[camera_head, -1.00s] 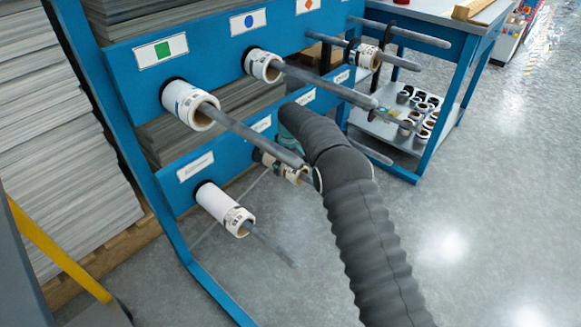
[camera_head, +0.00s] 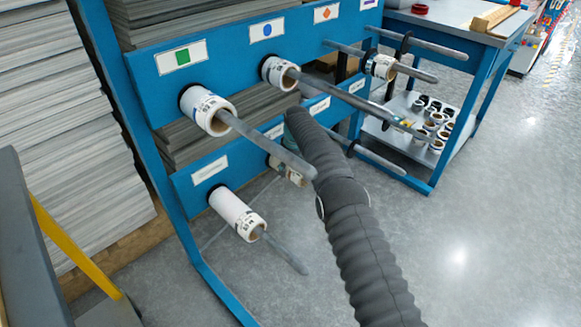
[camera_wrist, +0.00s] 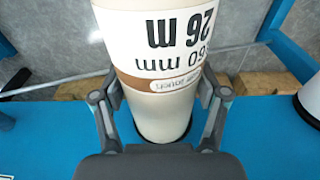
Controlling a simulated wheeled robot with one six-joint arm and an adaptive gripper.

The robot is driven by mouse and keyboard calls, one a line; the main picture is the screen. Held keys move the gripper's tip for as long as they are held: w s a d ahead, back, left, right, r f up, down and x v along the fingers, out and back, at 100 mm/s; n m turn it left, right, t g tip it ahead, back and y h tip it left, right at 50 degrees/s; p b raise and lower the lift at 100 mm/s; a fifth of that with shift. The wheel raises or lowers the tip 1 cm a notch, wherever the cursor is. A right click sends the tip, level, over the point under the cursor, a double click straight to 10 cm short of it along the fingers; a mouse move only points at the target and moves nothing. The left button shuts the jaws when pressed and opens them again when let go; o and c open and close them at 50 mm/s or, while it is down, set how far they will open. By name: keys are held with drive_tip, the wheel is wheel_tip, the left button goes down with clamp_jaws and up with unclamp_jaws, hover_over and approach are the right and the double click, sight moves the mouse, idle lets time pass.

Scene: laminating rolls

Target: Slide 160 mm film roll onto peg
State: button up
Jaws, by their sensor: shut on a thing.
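My gripper (camera_wrist: 160,110) is shut on a white film roll (camera_wrist: 152,70) in the wrist view, one finger on each side. The roll has a brown band and upside-down print reading "26 m" and partly "60 mm". Its lower end in that view is close to the blue panel (camera_wrist: 60,135), with a dark rim around it; contact cannot be told. In the head view, a partly covered roll (camera_head: 284,168) shows on the lower row, beside my arm, behind an upper peg (camera_head: 270,148). My fingers are hidden there. Whether a peg runs through the held roll cannot be seen.
White rolls sit on pegs under the green-square label (camera_head: 208,109), under the blue-circle label (camera_head: 280,72) and at lower left (camera_head: 238,212). Another roll (camera_head: 381,66) is at right. Long bare peg ends jut out near my arm. A blue workbench (camera_head: 470,75) stands behind right.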

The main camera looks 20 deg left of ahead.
drive_tip(key=o, duration=1.3)
drive_tip(key=shift+o, duration=0.2)
drive_tip(key=shift+r, duration=0.1)
drive_tip(key=shift+s+d+r, duration=0.1)
drive_tip(key=shift+d+r, duration=0.05)
drive_tip(key=shift+r, duration=1.15)
drive_tip(key=shift+s+d+r, duration=0.1)
drive_tip(key=shift+d+r, duration=0.1)
drive_tip(key=shift+r, duration=1.05)
drive_tip(key=shift+d+r, duration=0.15)
drive_tip(key=shift+r, duration=1.15)
